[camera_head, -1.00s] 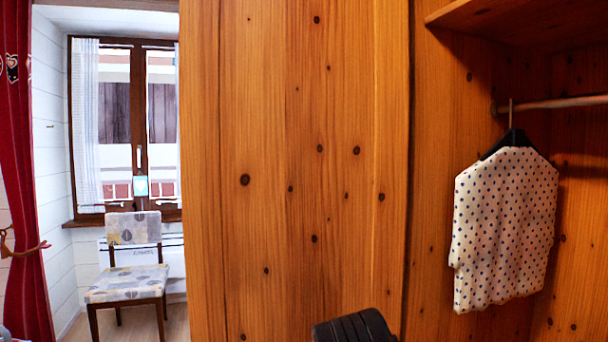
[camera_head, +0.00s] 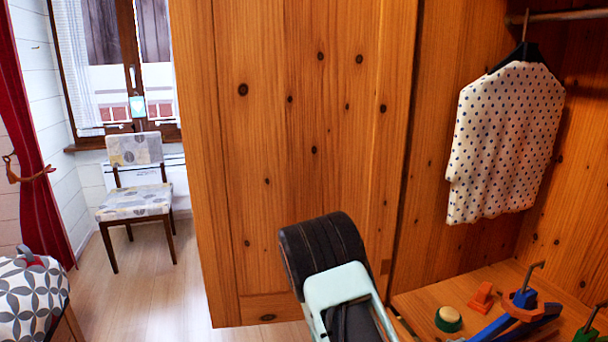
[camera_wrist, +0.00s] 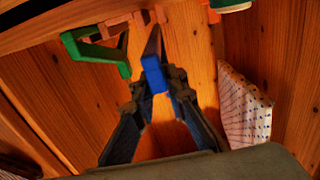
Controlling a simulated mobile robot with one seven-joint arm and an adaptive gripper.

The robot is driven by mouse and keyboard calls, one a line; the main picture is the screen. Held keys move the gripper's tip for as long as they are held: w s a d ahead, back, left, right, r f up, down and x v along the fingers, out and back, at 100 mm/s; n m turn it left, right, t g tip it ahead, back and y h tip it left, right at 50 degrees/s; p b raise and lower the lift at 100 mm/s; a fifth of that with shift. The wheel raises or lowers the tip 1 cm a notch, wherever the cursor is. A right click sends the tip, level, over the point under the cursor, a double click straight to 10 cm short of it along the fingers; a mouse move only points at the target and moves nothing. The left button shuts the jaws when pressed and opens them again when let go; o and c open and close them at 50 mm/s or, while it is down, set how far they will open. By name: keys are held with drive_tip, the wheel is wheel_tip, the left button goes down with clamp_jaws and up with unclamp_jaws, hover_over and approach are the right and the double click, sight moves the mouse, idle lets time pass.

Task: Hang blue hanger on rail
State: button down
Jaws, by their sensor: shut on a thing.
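The blue hanger (camera_head: 498,326) shows at the lower right of the head view, low by the wooden shelf, partly cut off by the frame edge. In the wrist view the blue hanger (camera_wrist: 155,75) stands between the fingertips of my gripper (camera_wrist: 155,92), which is shut on it. The gripper itself is out of sight in the head view. The rail (camera_head: 570,15) runs across the top right of the wardrobe. A white dotted shirt (camera_head: 505,140) hangs from it on a dark hanger.
An orange hanger (camera_head: 524,312) and a green hanger (camera_head: 586,335) lie close to the blue one on the shelf (camera_head: 430,299). A round green-and-cream object (camera_head: 448,319) is nearby. The wooden wardrobe panel (camera_head: 285,150) stands left of the opening; the rail right of the shirt looks clear.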

drive_tip(key=shift+v, duration=2.4)
drive_tip(key=shift+s+r, duration=0.1)
